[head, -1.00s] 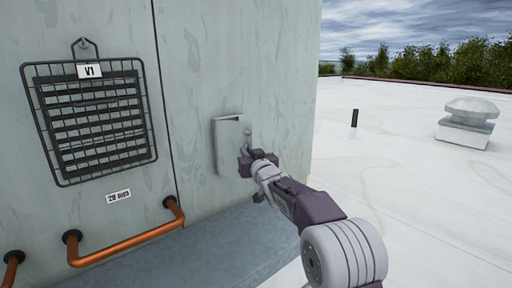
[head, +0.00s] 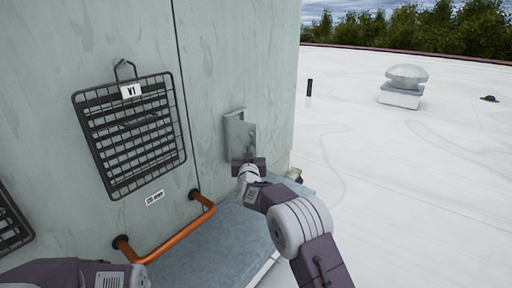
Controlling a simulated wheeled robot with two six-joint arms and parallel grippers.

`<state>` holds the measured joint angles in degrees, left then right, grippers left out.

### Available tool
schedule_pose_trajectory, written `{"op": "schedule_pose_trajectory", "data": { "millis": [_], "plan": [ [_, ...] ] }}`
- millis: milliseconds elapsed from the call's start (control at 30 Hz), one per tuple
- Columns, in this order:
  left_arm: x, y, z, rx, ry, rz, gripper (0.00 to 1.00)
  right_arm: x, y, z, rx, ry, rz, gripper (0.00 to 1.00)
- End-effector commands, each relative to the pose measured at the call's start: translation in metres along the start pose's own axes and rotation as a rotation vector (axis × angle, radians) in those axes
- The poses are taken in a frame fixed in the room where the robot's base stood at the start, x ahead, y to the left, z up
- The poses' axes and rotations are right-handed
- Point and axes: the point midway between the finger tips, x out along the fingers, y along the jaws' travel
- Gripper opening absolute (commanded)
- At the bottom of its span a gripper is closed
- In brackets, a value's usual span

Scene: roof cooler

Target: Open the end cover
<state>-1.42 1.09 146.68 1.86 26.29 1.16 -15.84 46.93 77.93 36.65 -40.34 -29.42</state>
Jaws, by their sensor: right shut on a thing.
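The end cover (head: 237,133) is a small grey panel on the pale metal wall of the cooler, near its right corner. It appears to stand partly out from the wall, with a recess or frame edge showing at its left. My right gripper (head: 248,162) is at the cover's lower right and is shut, apparently on the cover's handle or edge. The jaws hide the exact grip. My left arm shows only at the bottom left edge, and its gripper is out of view.
A black wire grille (head: 132,135) labelled V1 hangs on the wall to the left. An orange pipe (head: 180,238) sticks out below it. A grey ledge (head: 232,232) runs along the wall's foot. The white roof (head: 400,180) is open at right, with a vent cap (head: 403,86).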

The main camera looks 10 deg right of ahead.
Motion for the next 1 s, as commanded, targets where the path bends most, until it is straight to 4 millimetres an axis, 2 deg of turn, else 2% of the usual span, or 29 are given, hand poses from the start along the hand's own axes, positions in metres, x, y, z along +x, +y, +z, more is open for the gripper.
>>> {"op": "schedule_pose_trajectory", "data": {
  "millis": [33, 567, 600, 633, 1000],
  "plan": [
    [-0.0039, 0.0001, -0.0004, 0.000, 0.000, 0.000, 0.36, -0.0010, -0.0126, -0.0128, -0.009, 0.021, -0.020, 0.00],
    [-0.0054, 0.0001, -0.0005, 0.000, 0.000, 0.000, 0.36, -0.0005, -0.0149, -0.0119, -0.005, 0.020, -0.013, 0.00],
    [-0.0054, 0.0001, -0.0005, 0.000, 0.000, 0.000, 0.36, -0.0005, -0.0151, -0.0120, -0.005, 0.020, -0.013, 0.22],
    [-0.0054, 0.0001, -0.0005, 0.000, 0.000, 0.000, 0.36, -0.0005, -0.0151, -0.0121, -0.005, 0.020, -0.013, 0.29],
    [-0.0049, 0.0001, -0.0005, 0.000, 0.000, 0.000, 0.36, -0.0004, -0.0150, -0.0079, -0.006, 0.014, -0.013, 0.29]
  ]
}}
